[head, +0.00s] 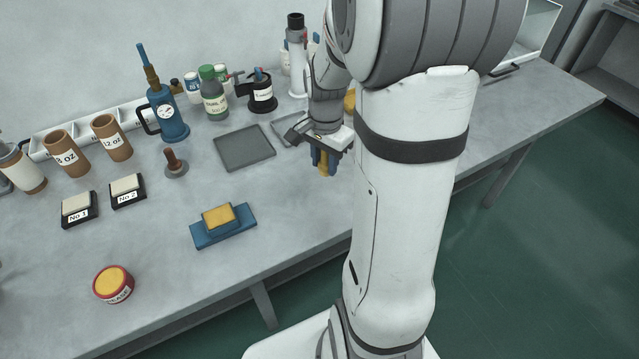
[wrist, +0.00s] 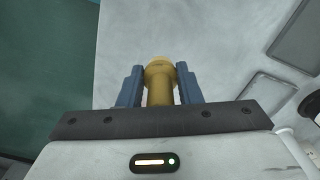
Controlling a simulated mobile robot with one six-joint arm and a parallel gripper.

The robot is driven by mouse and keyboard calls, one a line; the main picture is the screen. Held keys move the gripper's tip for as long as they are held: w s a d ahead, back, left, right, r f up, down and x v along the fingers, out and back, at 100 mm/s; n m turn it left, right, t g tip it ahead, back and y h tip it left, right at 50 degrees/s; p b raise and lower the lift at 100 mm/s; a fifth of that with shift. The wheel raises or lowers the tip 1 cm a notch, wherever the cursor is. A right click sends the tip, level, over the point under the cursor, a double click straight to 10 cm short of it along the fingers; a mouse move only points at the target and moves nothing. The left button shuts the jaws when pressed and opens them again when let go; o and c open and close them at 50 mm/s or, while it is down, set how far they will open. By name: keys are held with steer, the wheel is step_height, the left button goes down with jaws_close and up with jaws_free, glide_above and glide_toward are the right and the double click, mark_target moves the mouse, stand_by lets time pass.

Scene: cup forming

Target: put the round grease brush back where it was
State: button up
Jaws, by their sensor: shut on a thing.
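My gripper (head: 324,166) is over the right part of the table, fingers pointing down. Its blue fingers are shut on a yellow round-bodied thing, which looks like the round grease brush (head: 324,160). The brush also shows in the wrist view (wrist: 160,85), upright between both fingers, with a wider rounded end; its far end cannot be made out. The grease tin (head: 113,285), red with a yellow top, stands at the front left. A blue block with a yellow pad (head: 222,227) lies to the left of my gripper.
A flat grey tray (head: 244,148) is empty; a second tray (head: 286,128) is partly hidden by my arm. A brown-handled stamp (head: 175,163) stands left of the tray. The front middle is clear.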

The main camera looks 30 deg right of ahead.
step_height(320, 180, down, 6)
steer(key=shift+w, duration=0.1)
steer(key=shift+d+f, duration=0.1)
steer(key=shift+f, duration=1.75)
steer(key=shift+f, duration=0.2)
steer(key=o, duration=1)
steer(key=shift+c, duration=0.2)
steer(key=shift+r, duration=0.1)
